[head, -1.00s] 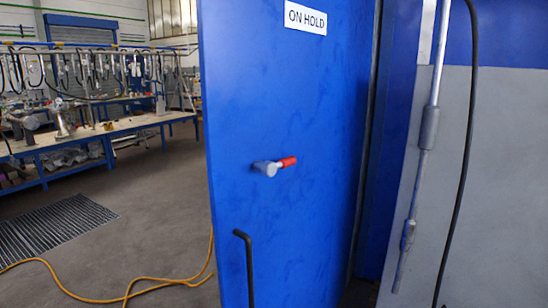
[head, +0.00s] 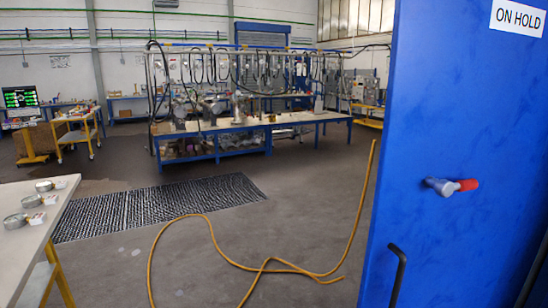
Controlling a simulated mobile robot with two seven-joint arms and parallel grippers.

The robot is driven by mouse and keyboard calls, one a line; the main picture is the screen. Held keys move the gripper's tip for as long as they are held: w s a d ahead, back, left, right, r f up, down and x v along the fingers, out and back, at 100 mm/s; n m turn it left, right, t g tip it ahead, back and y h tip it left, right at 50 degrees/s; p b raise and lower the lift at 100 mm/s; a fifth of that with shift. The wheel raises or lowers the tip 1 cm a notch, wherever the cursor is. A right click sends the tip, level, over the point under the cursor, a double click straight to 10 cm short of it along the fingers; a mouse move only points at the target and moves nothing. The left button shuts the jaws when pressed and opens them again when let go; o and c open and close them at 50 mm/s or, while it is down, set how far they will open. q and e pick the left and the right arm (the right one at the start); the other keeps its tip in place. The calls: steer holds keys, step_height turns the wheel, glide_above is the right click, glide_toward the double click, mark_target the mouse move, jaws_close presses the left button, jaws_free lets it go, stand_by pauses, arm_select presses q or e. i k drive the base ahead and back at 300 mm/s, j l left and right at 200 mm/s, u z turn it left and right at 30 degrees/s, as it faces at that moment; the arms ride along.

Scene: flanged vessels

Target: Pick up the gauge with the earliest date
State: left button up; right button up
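Three round gauges lie in a row on a pale table top (head: 30,262) at the left edge of the head view. The far gauge (head: 44,186), the middle gauge (head: 32,201) and the near gauge (head: 15,221) each have a metal rim. Small white tags with reddish marks lie by them. The dates are too small to read from here. Neither of my grippers is in view.
A blue door (head: 450,110) with an "ON HOLD" sign (head: 517,17), a red-tipped handle (head: 452,186) and a black bar stands close on the right. A yellow hose (head: 225,258) lies on open floor beside a dark grate (head: 160,207). A workbench (head: 250,130) stands behind.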

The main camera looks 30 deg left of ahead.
mark_target(45, 186)
steer(key=u, duration=2.3)
steer(key=i+l, duration=0.25)
steer(key=i, duration=0.3)
steer(key=i+l+u, duration=0.1)
steer(key=i+l, duration=0.15)
steer(key=i, duration=0.25)
steer(key=i+l, duration=0.25)
steer(key=i, duration=0.3)
steer(key=i+l+u, duration=0.1)
steer(key=i+l, duration=0.2)
steer(key=i, duration=0.2)
steer(key=i+l, duration=0.35)
steer(key=i, duration=0.15)
steer(key=i+l, duration=0.3)
steer(key=i, duration=0.25)
steer(key=k+l+u, duration=0.1)
steer(key=l+u, duration=0.2)
steer(key=u, duration=0.15)
